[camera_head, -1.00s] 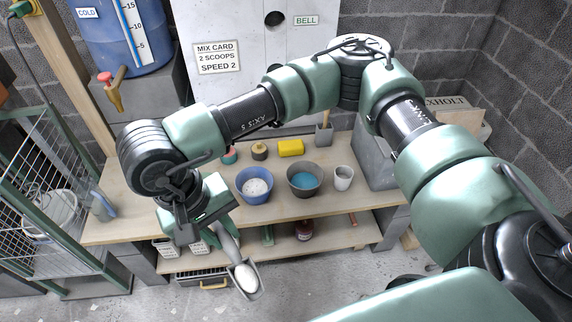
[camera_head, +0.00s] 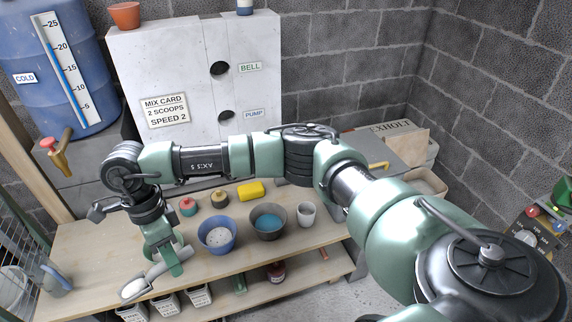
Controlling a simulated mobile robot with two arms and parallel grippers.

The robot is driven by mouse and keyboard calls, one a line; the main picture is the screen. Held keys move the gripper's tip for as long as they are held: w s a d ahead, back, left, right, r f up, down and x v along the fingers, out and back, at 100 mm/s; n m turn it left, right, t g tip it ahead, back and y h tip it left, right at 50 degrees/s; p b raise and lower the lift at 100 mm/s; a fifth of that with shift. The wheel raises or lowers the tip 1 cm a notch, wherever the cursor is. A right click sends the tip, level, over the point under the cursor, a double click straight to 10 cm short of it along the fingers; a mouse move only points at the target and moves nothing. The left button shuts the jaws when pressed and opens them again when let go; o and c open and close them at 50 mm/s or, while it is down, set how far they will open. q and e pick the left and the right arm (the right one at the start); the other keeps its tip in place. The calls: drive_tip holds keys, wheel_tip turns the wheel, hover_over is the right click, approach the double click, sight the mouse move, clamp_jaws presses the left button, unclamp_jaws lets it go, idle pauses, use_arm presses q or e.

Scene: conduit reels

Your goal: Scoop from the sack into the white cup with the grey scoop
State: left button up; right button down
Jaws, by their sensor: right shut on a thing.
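My right gripper (camera_head: 166,262) is shut on the grey scoop (camera_head: 156,274), over the left front part of the bench. The scoop's bowl points toward the lower left and carries a white load (camera_head: 132,288). The white cup (camera_head: 306,215) stands upright on the bench, well to the right of the scoop and apart from it. I cannot see into the cup clearly. I cannot make out the sack for certain; a pale form (camera_head: 424,184) lies at the right by the EXHOLT lettering. My left gripper is not in view.
A blue bowl (camera_head: 204,246) with pale contents and a dark grey bowl (camera_head: 283,228) with blue contents stand between scoop and cup. Behind them are a yellow block (camera_head: 250,190) and two small round items. White baskets (camera_head: 166,307) sit below. The bench's left part is mostly clear.

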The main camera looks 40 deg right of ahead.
drive_tip(key=w+d+f+m+t+y, duration=0.1)
drive_tip(key=w+d+f+m, duration=0.25)
drive_tip(key=m, duration=0.25)
drive_tip(key=w+d+f+m+y, duration=0.1)
drive_tip(key=w+d+f+m, duration=0.1)
drive_tip(key=d+m, duration=0.3)
drive_tip(key=d+f+m+t, duration=0.1)
drive_tip(key=d+f+m, duration=0.2)
drive_tip(key=d+m, duration=0.4)
drive_tip(key=d+f+m+t+h, duration=0.1)
drive_tip(key=d+f+m, duration=0.3)
drive_tip(key=d+m, duration=0.4)
drive_tip(key=d+f+m+t+h, duration=0.1)
drive_tip(key=d+f+m+t, duration=0.1)
drive_tip(key=d+m, duration=0.6)
drive_tip(key=d+f, duration=0.1)
drive_tip(key=d, duration=0.5)
drive_tip(key=shift+w+d+f+p, duration=0.3)
drive_tip(key=shift+f+p, duration=0.05)
drive_tip(key=shift+p, duration=0.05)
drive_tip(key=shift+a, duration=0.15)
